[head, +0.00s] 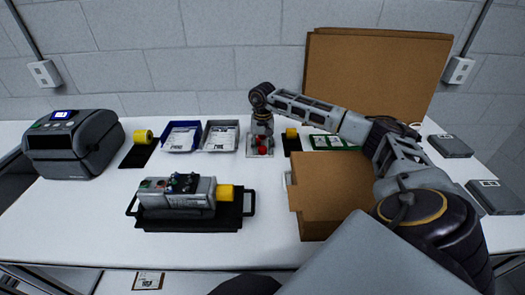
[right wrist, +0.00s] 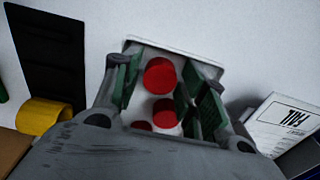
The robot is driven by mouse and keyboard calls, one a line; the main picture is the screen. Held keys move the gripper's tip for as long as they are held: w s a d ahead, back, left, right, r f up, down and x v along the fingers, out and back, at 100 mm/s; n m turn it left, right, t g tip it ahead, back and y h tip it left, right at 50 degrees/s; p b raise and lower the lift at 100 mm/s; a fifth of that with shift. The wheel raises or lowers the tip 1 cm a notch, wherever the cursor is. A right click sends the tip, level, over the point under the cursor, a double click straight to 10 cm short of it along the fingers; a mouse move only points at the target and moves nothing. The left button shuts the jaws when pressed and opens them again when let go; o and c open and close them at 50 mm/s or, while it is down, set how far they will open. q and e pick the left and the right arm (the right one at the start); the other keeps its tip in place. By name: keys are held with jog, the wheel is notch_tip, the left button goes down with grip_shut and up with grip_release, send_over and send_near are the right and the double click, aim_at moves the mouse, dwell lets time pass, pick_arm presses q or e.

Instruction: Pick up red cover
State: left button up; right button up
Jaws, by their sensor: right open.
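Several red covers sit in a small pale tray (right wrist: 185,48) at the back middle of the table. In the right wrist view one red cover (right wrist: 160,75) lies farthest out, a second red cover (right wrist: 165,112) is nearer, and a third (right wrist: 141,126) is mostly hidden by the gripper body. My right gripper (head: 262,140) points down over the tray. Its green-padded fingers are apart, one on each side of the red covers, with nothing held. In the head view one red cover (head: 263,150) shows under the gripper. My left gripper is not in view.
A blue bin (head: 181,136) and a grey bin (head: 220,136) stand left of the tray. A yellow part on a black mat (head: 292,145) lies to the right. An open cardboard box (head: 325,190) sits under my right arm. A device on a black tray (head: 190,223) is front left.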

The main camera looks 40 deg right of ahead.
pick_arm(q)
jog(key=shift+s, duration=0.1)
pick_arm(e)
jog(key=shift+c, duration=0.3)
jog(key=c, duration=0.4)
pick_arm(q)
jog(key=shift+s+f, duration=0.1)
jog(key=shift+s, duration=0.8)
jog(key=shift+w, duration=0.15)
pick_arm(e)
jog(key=shift+r, duration=0.1)
